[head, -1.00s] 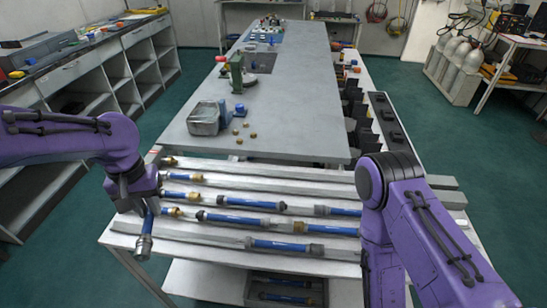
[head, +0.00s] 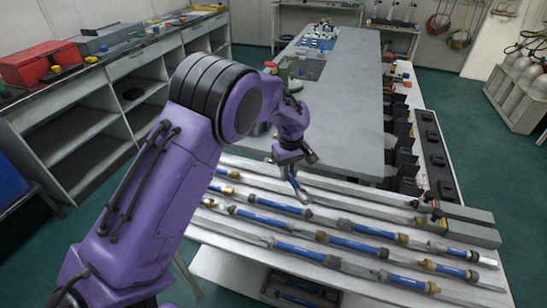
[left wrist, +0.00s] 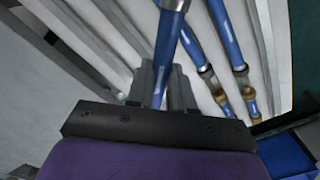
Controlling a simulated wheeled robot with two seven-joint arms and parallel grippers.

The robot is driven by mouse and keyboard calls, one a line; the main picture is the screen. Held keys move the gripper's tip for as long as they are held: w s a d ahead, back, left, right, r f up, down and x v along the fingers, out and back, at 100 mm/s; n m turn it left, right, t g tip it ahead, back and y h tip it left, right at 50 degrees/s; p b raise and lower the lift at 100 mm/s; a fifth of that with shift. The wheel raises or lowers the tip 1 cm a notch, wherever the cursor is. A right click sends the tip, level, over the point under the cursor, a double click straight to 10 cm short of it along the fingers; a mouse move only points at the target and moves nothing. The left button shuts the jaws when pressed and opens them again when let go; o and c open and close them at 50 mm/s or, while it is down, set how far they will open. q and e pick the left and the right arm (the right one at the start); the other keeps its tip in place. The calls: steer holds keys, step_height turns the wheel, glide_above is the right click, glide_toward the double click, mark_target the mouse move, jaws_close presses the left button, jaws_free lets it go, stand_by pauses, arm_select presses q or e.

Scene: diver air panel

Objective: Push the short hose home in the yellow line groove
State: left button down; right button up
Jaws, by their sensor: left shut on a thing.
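My left gripper (head: 294,163) is shut on the short hose (head: 299,187), a blue piece with a grey end fitting. It holds the hose tilted, end down, over the far rows of the slatted panel (head: 345,277). In the left wrist view the blue hose (left wrist: 166,48) stands between the dark fingers (left wrist: 160,88), its metal fitting at the top edge. Whether the fitting touches the panel is unclear. I cannot tell which groove is the yellow line. My right gripper is not in view.
Several blue hoses with brass and grey fittings lie in the panel rows, such as one (head: 280,205) near the held hose. The long grey table (head: 345,120) is behind the panel. A lower shelf holds a dark bin (head: 300,289). Shelving with a red box (head: 38,62) stands left.

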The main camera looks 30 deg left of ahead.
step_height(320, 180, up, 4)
steer(key=p, duration=0.3)
arm_select(q)
steer(key=a+f+n+b, duration=0.1)
steer(key=a+f+n, duration=0.2)
steer(key=w+a+f+n+b, duration=0.1)
steer(key=a+f+n+b, duration=0.1)
steer(key=n, duration=0.1)
steer(key=w+a+f+n+b, duration=0.1)
steer(key=a+f+n+b, duration=0.1)
steer(key=a+f+n, duration=0.1)
steer(key=shift+a+f, duration=0.3)
steer(key=shift+a, duration=0.05)
steer(key=shift+w+f+b, duration=0.1)
steer(key=shift+f+b, duration=0.55)
steer(key=shift+f, duration=0.5)
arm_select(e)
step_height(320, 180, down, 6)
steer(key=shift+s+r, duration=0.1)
arm_select(q)
steer(key=shift+s+a, duration=0.15)
steer(key=shift+a, duration=0.4)
steer(key=shift+s+a, duration=0.15)
steer(key=shift+a, duration=0.35)
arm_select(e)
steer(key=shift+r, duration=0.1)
arm_select(q)
steer(key=c, duration=0.9)
jaws_free()
